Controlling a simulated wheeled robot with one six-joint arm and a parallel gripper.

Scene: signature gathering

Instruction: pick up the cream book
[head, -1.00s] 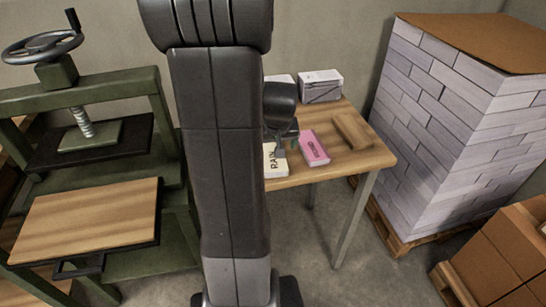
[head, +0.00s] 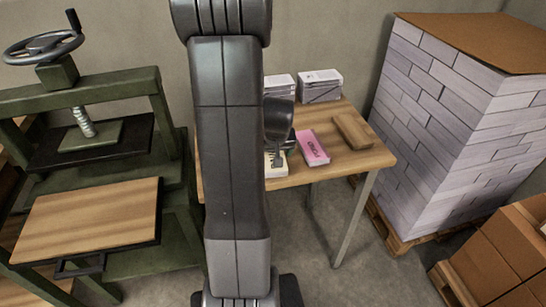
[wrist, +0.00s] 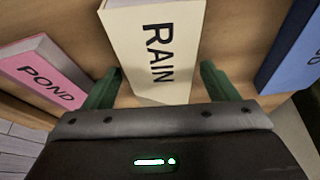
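The cream book (wrist: 150,40), marked RAIN, lies on the wooden table in the wrist view. It also shows in the head view (head: 274,168), partly hidden by my arm and gripper. My gripper (wrist: 160,85) is open, with one green finger on each side of the book's near end. Gaps show between the fingers and the book, and I cannot tell how far down the fingertips reach. In the head view my gripper (head: 280,152) is over the book's far part.
A pink book (head: 313,148) marked POND lies right of the cream book in the head view. A blue book (wrist: 290,45) is on its other side. A wooden block (head: 352,131) and paper stacks (head: 320,86) share the table (head: 290,181). A green press (head: 90,130) stands left.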

